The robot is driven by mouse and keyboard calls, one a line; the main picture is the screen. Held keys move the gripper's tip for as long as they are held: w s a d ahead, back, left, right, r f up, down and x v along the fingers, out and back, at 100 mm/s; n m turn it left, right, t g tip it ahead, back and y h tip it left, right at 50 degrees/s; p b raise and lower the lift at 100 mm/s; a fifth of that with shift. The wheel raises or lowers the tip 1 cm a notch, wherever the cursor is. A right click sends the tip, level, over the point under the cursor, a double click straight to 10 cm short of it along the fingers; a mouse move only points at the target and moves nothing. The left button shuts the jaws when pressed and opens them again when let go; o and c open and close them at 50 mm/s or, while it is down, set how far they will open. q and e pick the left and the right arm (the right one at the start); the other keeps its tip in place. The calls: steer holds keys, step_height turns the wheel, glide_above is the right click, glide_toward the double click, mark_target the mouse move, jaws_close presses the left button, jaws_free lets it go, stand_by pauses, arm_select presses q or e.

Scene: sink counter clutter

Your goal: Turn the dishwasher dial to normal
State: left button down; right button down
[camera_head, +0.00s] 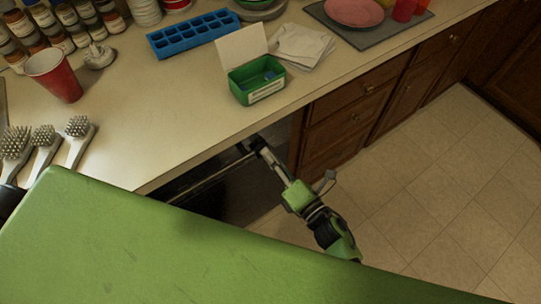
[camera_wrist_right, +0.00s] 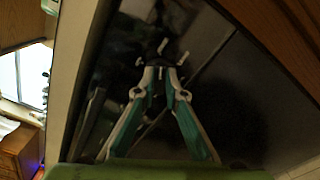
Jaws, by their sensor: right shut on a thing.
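The black dishwasher (camera_head: 228,199) sits under the counter edge, its front partly hidden by the counter and by my green body. My right gripper (camera_head: 256,143) reaches up to the top right part of the dishwasher front, just under the counter lip. In the right wrist view my right gripper (camera_wrist_right: 161,68) has its fingertips close together on the dark dial (camera_wrist_right: 163,46), which has small white marks around it. The dial's setting cannot be read. My left gripper is not in view.
The counter (camera_head: 150,135) above holds a green box (camera_head: 257,84), a blue ice tray (camera_head: 193,34), a red cup (camera_head: 54,75) and several brushes (camera_head: 45,140). Wooden cabinets (camera_head: 345,110) stand right of the dishwasher. The tiled floor (camera_head: 440,180) is clear.

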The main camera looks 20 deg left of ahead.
steer(key=shift+s+a+f+m+p, duration=0.15)
steer(key=shift+m+p, duration=0.3)
steer(key=shift+m, duration=3.4)
steer(key=shift+d+f+m+p, duration=0.1)
steer(key=shift+m+p, duration=0.35)
steer(key=shift+m, duration=3.45)
steer(key=shift+s+a+f+m+p, duration=0.15)
steer(key=shift+m+p, duration=0.3)
steer(key=shift+m, duration=3.4)
steer(key=shift+w+d, duration=0.1)
steer(key=c, duration=2.1)
jaws_free()
steer(key=v, duration=1.2)
